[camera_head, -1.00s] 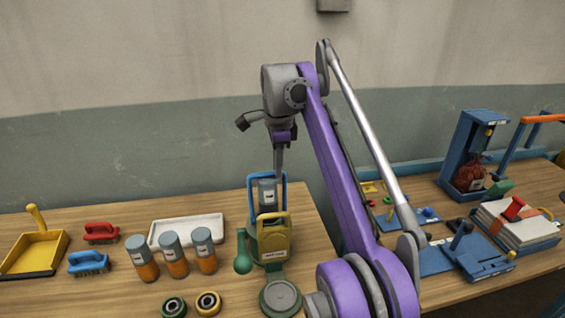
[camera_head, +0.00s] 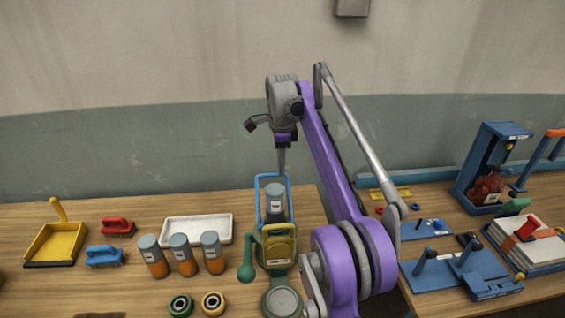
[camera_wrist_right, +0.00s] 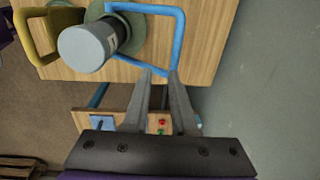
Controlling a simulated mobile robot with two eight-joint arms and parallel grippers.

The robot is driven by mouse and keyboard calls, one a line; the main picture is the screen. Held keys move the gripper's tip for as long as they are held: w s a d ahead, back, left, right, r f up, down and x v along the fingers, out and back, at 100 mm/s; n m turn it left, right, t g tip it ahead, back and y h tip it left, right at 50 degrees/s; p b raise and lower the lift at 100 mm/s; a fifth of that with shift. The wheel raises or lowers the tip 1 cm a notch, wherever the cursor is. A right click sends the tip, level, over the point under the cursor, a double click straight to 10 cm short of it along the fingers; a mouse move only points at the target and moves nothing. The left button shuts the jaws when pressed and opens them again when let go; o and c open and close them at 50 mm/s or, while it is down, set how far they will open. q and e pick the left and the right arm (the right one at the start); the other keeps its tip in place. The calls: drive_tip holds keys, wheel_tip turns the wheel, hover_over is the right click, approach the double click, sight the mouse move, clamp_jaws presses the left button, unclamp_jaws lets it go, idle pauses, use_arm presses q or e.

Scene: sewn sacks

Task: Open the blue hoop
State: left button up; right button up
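The blue hoop (camera_head: 258,200) stands upright at the back of a green stand on the left table. It rises behind a grey-topped canister (camera_head: 274,205) and a yellow hoop (camera_head: 279,228). In the right wrist view the blue hoop (camera_wrist_right: 181,35) shows as a rounded frame beside the canister (camera_wrist_right: 85,48). My right gripper (camera_head: 282,172) points down at the hoop's top bar. In the wrist view its two fingers (camera_wrist_right: 159,76) are apart, with the tips at the bar; whether they touch it cannot be told. My left gripper is not in view.
Several orange-and-grey bottles (camera_head: 182,255), a white tray (camera_head: 197,229), brushes (camera_head: 118,227) and a yellow dustpan (camera_head: 56,244) lie left of the stand. A green bulb (camera_head: 246,272) sits beside it.

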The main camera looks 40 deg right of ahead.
drive_tip(key=shift+o, duration=1.2)
drive_tip(key=shift+s, duration=0.4)
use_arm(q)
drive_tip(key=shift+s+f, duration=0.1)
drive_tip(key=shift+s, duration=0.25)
use_arm(e)
drive_tip(key=shift+w, duration=0.1)
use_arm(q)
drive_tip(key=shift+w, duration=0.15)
use_arm(e)
drive_tip(key=shift+w+r, duration=0.1)
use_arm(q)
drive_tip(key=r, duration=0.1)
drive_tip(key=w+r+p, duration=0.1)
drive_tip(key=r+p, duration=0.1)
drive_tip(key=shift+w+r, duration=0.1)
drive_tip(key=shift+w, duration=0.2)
use_arm(e)
drive_tip(key=r, duration=0.7)
drive_tip(key=s+r, duration=0.1)
drive_tip(key=r, duration=0.2)
drive_tip(key=shift+s+a+r, duration=0.1)
drive_tip(key=shift+a+r, duration=0.15)
drive_tip(key=shift+r, duration=0.05)
